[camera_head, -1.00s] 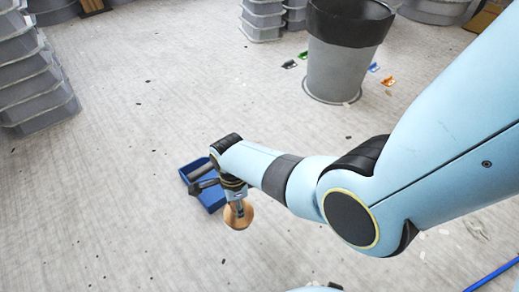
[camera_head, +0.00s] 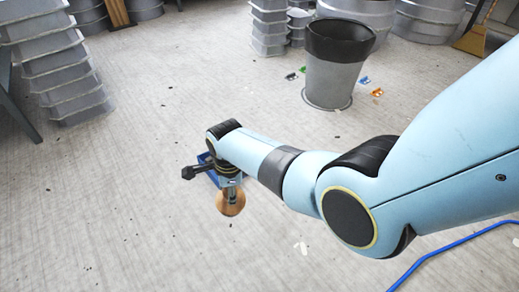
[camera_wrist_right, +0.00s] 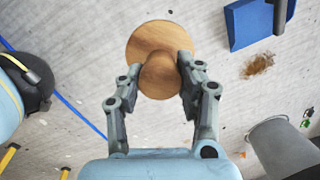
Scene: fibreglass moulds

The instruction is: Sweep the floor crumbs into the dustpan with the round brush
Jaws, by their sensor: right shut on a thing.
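My right gripper (camera_wrist_right: 158,80) is shut on the round wooden brush (camera_wrist_right: 150,42), gripping its knob between both fingers. In the head view the brush (camera_head: 231,204) hangs below my right wrist, low over the floor. The blue dustpan (camera_wrist_right: 250,24) lies on the floor, apart from the brush, at the top right of the wrist view. A dark handle shows on it there. In the head view my wrist hides most of the dustpan (camera_head: 204,158). A brown patch of crumbs (camera_wrist_right: 257,65) lies beside the dustpan. My left gripper is in neither view.
A grey bin (camera_head: 334,82) with a black rim stands beyond my arm. Small coloured scraps (camera_head: 364,80) lie around it. Stacked grey tubs (camera_head: 70,85) stand at the left. A blue hose (camera_head: 440,252) runs across the floor at the lower right. The floor at left is open.

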